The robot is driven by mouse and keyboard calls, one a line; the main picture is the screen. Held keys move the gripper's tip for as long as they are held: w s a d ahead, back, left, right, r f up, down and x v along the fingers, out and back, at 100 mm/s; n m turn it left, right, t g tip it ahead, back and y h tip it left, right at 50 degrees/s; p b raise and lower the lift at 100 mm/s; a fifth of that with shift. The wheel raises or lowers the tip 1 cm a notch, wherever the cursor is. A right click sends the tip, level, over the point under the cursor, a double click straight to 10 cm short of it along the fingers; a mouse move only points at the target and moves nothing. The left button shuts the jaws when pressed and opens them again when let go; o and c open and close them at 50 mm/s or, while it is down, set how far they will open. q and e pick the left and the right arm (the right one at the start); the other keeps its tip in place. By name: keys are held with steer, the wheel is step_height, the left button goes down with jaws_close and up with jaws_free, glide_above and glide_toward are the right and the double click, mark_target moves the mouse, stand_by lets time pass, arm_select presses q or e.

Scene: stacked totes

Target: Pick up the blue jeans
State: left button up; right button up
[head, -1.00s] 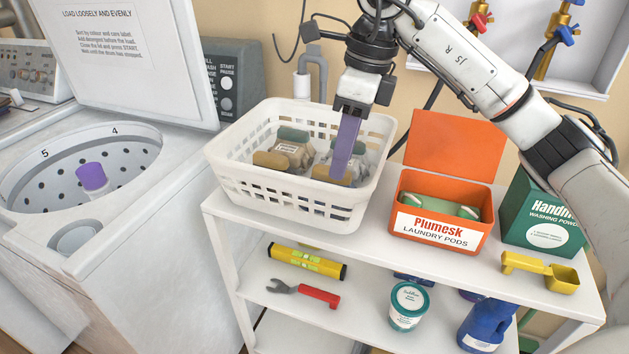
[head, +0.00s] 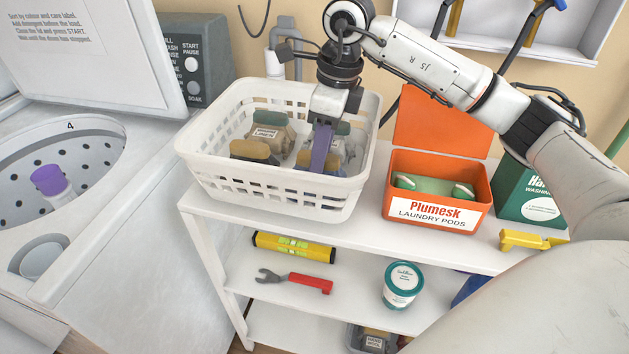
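The white laundry basket (head: 198,172) stands on the top shelf and holds several folded bundles. No bundle can be clearly read as the blue jeans. A bluish patch (head: 317,191) shows through the basket's front slots, below my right gripper, and may be part of them. My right gripper (head: 319,168) points down into the right part of the basket, its purple fingers among the bundles. The fingers show edge-on, so their opening and any contact with cloth cannot be told. My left gripper is not in view.
An orange pod box (head: 437,210) with its lid up stands right of the basket, then a green powder box (head: 521,190) and yellow scoop (head: 527,241). The open washer (head: 115,225) is at left. A level, wrench and tub (head: 402,287) sit on the lower shelf.

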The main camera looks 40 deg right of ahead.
steer(key=shift+w+a+f, duration=0.1)
steer(key=shift+f, duration=0.6)
jaws_close()
steer(key=shift+w+r, duration=0.1)
steer(key=shift+r, duration=0.05)
stand_by(0.7)
